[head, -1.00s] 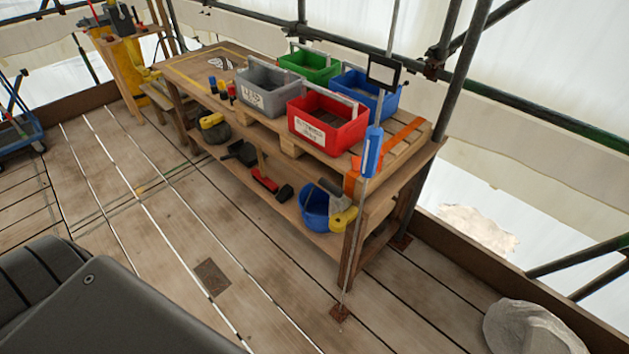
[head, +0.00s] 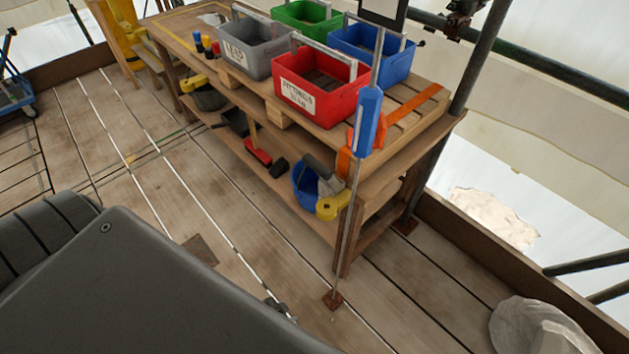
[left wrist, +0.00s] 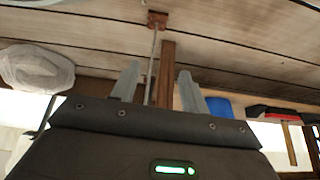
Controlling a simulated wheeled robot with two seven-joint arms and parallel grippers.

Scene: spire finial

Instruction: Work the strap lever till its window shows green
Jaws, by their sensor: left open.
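An orange strap (head: 414,102) runs over the right end of the workbench, with an orange part (head: 345,162) at the front edge. A blue housing (head: 368,118) on a slim upright pole (head: 350,215) stands in front of it and partly covers it. I cannot tell which part is the strap lever, and I make out no window or its colour. My left gripper (head: 279,308) barely shows beyond my dark arm, low and left of the pole's foot. In the left wrist view my left gripper (left wrist: 158,88) is open, with the pole showing between its fingers. My right gripper is not in view.
Red (head: 320,92), grey (head: 257,50), blue (head: 372,55) and green (head: 306,16) totes stand on the workbench. A blue bucket (head: 305,188) and tools fill its lower shelf. A pale sack (head: 535,325) lies at right. The plank floor before the bench is mostly clear.

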